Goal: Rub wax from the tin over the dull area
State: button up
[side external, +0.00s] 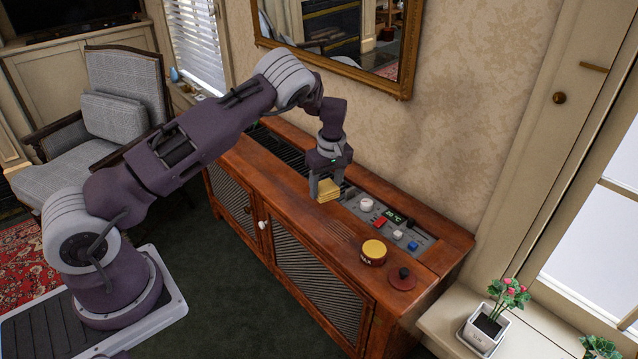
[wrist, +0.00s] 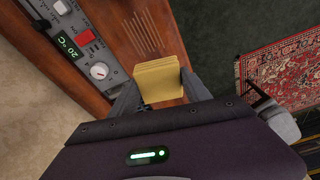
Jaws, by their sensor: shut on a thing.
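My gripper (side external: 328,182) is shut on a yellow folded cloth or pad (side external: 328,192), above the top of the wooden cabinet. In the wrist view the pad (wrist: 160,78) sits between both fingers. I cannot tell whether it touches the wood. A round tin (side external: 372,260) with lettering on its side and a yellow top surface stands on the cabinet, to the right of and nearer than my gripper. A patch of pale parallel streaks (side external: 343,231) marks the wood between gripper and tin; it also shows in the wrist view (wrist: 143,32). It may be the dull area.
A dark red disc with a black knob (side external: 403,279) lies right of the tin. A control panel (side external: 423,239) with knobs, buttons and a display is set along the cabinet's back. A framed mirror (side external: 401,78) hangs behind. A potted plant (side external: 492,322) stands on a sill at right.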

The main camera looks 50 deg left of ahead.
aim_at(324, 221)
jog(key=f, duration=0.1)
jog(key=f+n, duration=0.1)
jog(key=w+a+f+n, duration=0.1)
jog(key=shift+f+g, duration=0.3)
jog(key=shift+f, duration=3.7)
jog(key=shift+d+f, duration=0.25)
jog(key=shift+d, duration=0.45)
jog(key=shift+d+r, duration=0.1)
jog(key=shift+d, duration=4.4)
jog(key=shift+a, duration=5.3)
jog(key=shift+d, duration=5.45)
jog(key=shift+a+f, duration=0.2)
jog(key=shift+a, duration=5.05)
jog(key=shift+a+r, duration=0.15)
jog(key=shift+r, duration=3.9)
